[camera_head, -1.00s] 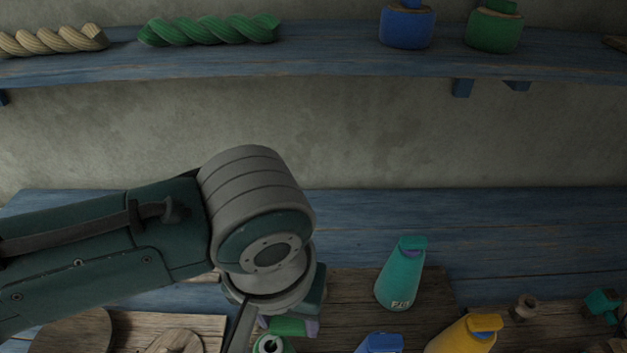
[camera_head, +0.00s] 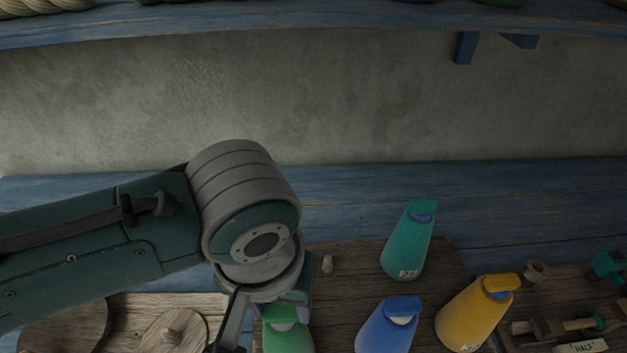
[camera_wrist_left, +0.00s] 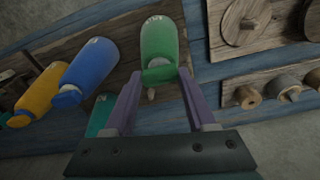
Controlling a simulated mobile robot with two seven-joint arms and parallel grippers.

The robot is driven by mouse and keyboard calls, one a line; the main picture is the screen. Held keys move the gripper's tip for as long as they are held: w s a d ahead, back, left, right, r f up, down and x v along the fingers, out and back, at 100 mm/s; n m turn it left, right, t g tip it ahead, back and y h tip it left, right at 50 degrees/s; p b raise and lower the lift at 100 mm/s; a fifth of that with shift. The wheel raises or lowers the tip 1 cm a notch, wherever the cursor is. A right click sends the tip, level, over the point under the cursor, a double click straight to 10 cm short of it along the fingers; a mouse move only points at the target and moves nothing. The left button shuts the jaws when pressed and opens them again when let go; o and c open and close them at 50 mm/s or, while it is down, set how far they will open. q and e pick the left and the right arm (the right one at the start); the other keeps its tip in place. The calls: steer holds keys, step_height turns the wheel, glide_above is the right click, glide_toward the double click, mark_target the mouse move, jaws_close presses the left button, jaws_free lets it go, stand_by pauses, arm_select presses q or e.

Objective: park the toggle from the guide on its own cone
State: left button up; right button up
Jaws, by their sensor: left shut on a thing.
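My left gripper (camera_wrist_left: 160,74) is shut on a green toggle (camera_wrist_left: 158,76), which sits between its purple fingertips in the left wrist view. The toggle is right at the narrow end of the green cone (camera_wrist_left: 159,38). I cannot tell whether it rests on the cone or is just above it. In the head view the green cone (camera_head: 288,339) shows below my left wrist, with a pale top. The wrist hides most of the fingers and the toggle there. My right gripper is not in view.
A blue cone (camera_head: 387,330), a yellow cone (camera_head: 470,318) and a teal cone (camera_head: 408,245) stand to the right. Round wooden pieces (camera_head: 172,335) lie left. A wooden holder (camera_head: 545,325) is far right.

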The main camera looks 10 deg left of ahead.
arm_select(q)
steer(key=o, duration=1.4)
steer(key=r, duration=0.3)
steer(key=r+p, duration=0.1)
steer(key=r, duration=0.2)
steer(key=s+r+p, duration=0.1)
steer(key=r, duration=0.3)
steer(key=shift+s, duration=0.1)
